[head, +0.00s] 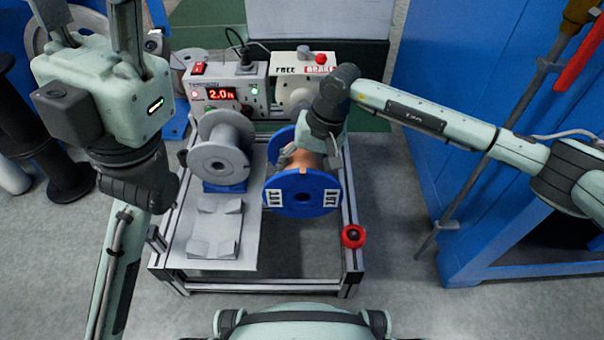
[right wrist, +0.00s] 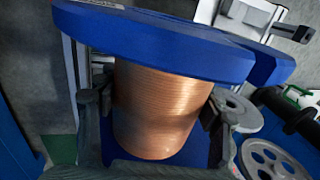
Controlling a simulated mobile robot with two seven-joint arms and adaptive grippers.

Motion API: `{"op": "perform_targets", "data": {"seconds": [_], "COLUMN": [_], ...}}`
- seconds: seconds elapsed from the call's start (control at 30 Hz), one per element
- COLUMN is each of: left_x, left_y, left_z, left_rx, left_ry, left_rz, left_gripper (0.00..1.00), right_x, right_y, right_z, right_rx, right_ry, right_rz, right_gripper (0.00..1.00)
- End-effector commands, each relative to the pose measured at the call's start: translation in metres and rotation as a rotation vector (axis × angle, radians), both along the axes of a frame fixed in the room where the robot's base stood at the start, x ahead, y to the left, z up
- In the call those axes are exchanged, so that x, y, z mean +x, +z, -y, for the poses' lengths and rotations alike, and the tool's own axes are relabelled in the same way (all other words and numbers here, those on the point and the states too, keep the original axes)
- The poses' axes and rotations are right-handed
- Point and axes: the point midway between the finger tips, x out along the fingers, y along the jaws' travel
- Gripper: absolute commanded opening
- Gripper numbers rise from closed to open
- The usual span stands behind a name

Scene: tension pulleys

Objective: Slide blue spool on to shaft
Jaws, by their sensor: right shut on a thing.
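The blue spool (head: 303,194) wound with copper wire is in the middle of the head view, its near blue flange facing me, over the right side of the bench rig. My right gripper (head: 308,158) is shut on its copper winding between the two flanges. In the right wrist view the fingers press on both sides of the copper winding (right wrist: 158,110), below a blue flange (right wrist: 165,38). A round grey hub (head: 297,96) sits behind the spool by the brake box; the shaft is hidden. My left gripper is at the upper left, its fingers spread and tips cut off by the frame.
A grey spool (head: 219,150) stands left of the blue one. The control box (head: 227,88) reads 2.0; the brake box (head: 300,62) is beside it. A red knob (head: 353,236) is at the rig's front right. A blue cabinet (head: 470,80) stands at the right.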

Motion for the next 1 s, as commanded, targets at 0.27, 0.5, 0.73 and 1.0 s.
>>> {"op": "perform_targets", "data": {"seconds": [0.27,0.5,0.73,1.0], "left_x": [0.0,0.0,0.0,0.0], "left_y": [0.001,0.001,0.001,0.002], "left_z": [0.0,0.0,-0.001,-0.001], "left_rx": [0.0,-0.002,-0.009,-0.01], "left_ry": [0.0,0.0,0.0,0.0], "left_rz": [0.0,0.0,0.001,0.001], "left_gripper": [0.4,0.4,0.4,0.4], "right_x": [0.01,0.017,0.024,0.029], "right_y": [0.003,0.003,0.003,0.003], "right_z": [-0.002,-0.001,-0.001,-0.002], "right_rx": [0.005,0.004,0.004,0.005], "right_ry": [0.0,0.0,-0.001,0.0], "right_rz": [0.004,0.004,0.005,0.004], "right_gripper": [0.05,0.05,0.05,0.05]}}
